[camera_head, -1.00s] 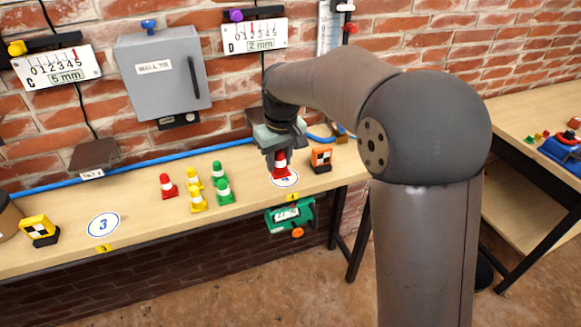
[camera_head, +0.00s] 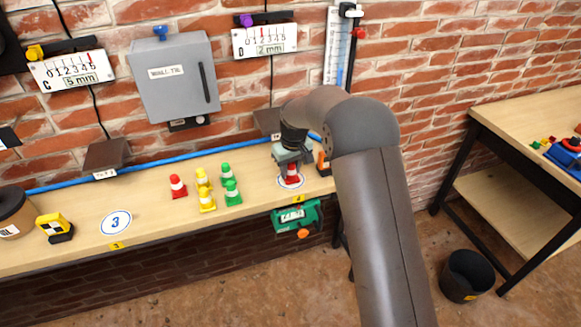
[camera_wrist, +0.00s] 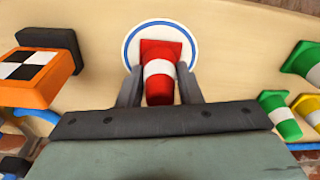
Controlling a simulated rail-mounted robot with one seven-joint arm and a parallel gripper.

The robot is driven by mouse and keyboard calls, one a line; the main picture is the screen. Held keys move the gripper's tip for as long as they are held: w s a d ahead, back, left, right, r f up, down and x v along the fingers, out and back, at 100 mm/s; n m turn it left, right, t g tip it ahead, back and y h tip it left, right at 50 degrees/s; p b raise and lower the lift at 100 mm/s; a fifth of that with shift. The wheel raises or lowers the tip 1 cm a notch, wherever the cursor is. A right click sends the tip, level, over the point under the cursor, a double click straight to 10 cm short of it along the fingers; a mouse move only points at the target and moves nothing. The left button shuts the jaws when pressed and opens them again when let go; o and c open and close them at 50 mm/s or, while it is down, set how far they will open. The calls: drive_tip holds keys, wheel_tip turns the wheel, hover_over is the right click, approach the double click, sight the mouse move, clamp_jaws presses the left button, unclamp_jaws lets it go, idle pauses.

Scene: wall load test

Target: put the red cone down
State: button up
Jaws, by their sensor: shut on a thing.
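My gripper (camera_head: 291,165) is shut on a red cone (camera_head: 291,180) with a white band, over the round blue-rimmed spot (camera_head: 279,184) near tag 4 on the bench. In the wrist view the cone (camera_wrist: 160,51) sits between the two fingers (camera_wrist: 160,90), its wide base over the white disc (camera_wrist: 131,43). The cone looks upright and very low over the disc; I cannot tell whether its base touches. A second red cone (camera_head: 177,187) stands further left on the bench.
Two yellow cones (camera_head: 207,202) and two green cones (camera_head: 232,194) stand left of my gripper. An orange checkered block (camera_wrist: 36,72) is close beside the spot. The disc marked 3 (camera_head: 116,223) is clear. A green device (camera_head: 297,217) hangs below the bench edge.

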sight(293, 168)
drive_tip(key=o, duration=0.5)
drive_tip(key=shift+f, duration=0.15)
drive_tip(key=o, duration=0.5)
drive_tip(key=r, duration=0.4)
drive_tip(key=s+r, duration=0.1)
drive_tip(key=r, duration=0.3)
drive_tip(key=r+b, duration=0.1)
drive_tip(key=r, duration=0.3)
drive_tip(key=shift+s+d+r, duration=0.15)
drive_tip(key=shift+d+r, duration=0.05)
drive_tip(key=shift+d, duration=0.2)
